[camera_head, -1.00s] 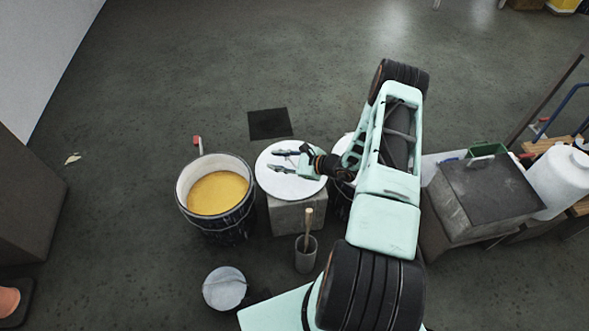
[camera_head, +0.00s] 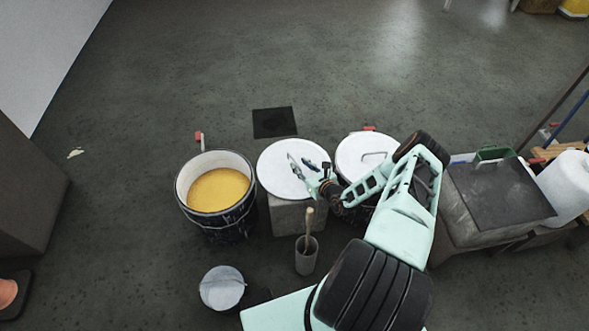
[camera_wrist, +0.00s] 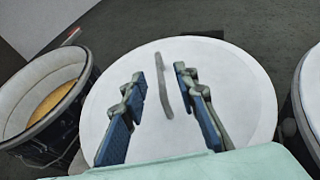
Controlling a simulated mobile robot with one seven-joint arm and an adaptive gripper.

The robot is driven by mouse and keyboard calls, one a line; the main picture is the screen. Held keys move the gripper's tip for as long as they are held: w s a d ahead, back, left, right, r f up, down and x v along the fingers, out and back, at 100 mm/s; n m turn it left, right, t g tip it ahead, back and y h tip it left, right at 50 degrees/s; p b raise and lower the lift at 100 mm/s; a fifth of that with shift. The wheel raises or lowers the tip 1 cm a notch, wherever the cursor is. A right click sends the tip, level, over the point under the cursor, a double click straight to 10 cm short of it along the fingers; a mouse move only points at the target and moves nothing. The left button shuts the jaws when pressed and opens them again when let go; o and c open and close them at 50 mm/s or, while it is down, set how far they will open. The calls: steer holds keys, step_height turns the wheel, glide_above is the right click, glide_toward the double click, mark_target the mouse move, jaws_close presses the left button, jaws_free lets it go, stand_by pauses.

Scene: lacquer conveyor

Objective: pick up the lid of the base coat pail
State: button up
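A round white lid (camera_head: 276,183) lies flat on a grey concrete block between two pails. In the wrist view the lid (camera_wrist: 235,100) fills the middle, with a thin grey bar handle (camera_wrist: 163,85) across it. My gripper (camera_wrist: 160,76) is open over the lid, its two blue-grey fingers on either side of the handle. It is empty; I cannot tell its height above the lid. In the head view my gripper (camera_head: 300,161) points toward the back left. An open dark pail (camera_head: 218,226) with yellow liquid stands left of the block. No label shows which pail is base coat.
A second pail right of the block bears a white lid with a handle (camera_head: 352,153). A grey bench (camera_head: 497,198) stands right.

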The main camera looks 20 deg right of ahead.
mark_target(294, 160)
steer(key=b+x, duration=0.1)
steer(key=x, duration=0.1)
steer(key=b+x, duration=0.1)
steer(key=x, duration=0.1)
steer(key=shift+w+a+f, duration=0.1)
steer(key=shift+w+f, duration=0.05)
steer(key=shift+f, duration=0.3)
steer(key=shift+w, duration=0.25)
steer(key=shift+c, duration=0.5)
jaws_close()
